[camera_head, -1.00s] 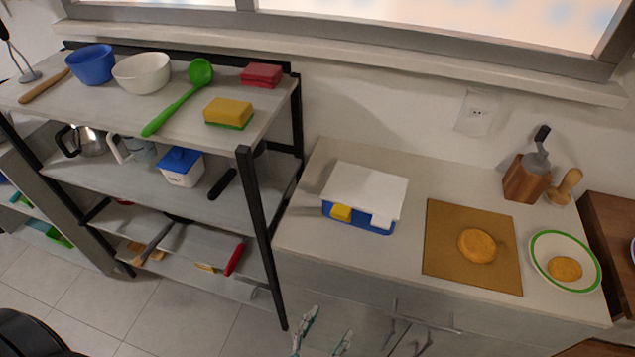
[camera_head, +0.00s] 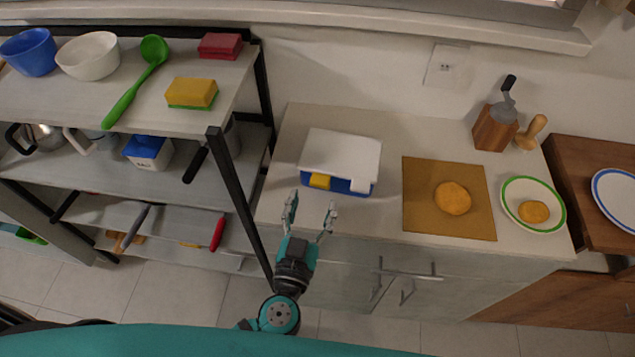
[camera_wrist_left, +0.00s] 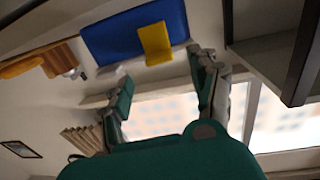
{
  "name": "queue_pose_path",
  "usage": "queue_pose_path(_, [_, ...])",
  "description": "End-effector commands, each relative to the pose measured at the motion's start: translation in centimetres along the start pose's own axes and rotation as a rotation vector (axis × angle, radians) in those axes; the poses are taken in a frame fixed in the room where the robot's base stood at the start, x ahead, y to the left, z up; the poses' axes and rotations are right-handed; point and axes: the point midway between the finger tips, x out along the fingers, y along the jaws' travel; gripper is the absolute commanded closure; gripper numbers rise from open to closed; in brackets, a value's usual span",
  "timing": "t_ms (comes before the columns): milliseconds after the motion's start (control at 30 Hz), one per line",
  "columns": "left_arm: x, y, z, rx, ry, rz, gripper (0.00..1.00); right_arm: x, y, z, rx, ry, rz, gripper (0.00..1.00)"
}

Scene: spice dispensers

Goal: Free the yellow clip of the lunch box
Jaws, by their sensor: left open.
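The lunch box (camera_head: 340,152) stands on the counter, with a white lid and a blue body. Its yellow clip (camera_head: 320,181) is on the front face at the left, and a white clip (camera_head: 361,186) is at the right. My left gripper (camera_head: 311,203) is open and empty, just in front of the box below the yellow clip, apart from it. In the left wrist view the blue body (camera_wrist_left: 112,36) and yellow clip (camera_wrist_left: 155,42) show beyond the open fingers of the gripper (camera_wrist_left: 160,78). My right gripper is not in view.
A black-framed shelf (camera_head: 240,190) stands close on the left. The counter between box and board is clear.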

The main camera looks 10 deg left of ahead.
Motion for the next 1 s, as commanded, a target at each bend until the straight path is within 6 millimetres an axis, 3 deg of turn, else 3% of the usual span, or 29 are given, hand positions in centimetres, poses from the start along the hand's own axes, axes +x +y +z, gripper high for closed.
queue_pose_path(100, [2.3,0.0,-0.2,0.002,0.004,0.000,0.38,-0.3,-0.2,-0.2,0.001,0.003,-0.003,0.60])
queue_pose_path(300, [4.5,0.0,0.0,0.000,0.001,0.000,0.38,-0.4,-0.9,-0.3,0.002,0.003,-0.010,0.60])
queue_pose_path(667, [5.1,0.0,0.1,0.001,0.000,0.000,0.38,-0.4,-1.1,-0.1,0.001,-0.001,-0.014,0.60])
queue_pose_path(1000, [5.1,0.0,0.0,0.001,0.000,0.000,0.80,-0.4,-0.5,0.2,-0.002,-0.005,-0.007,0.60])
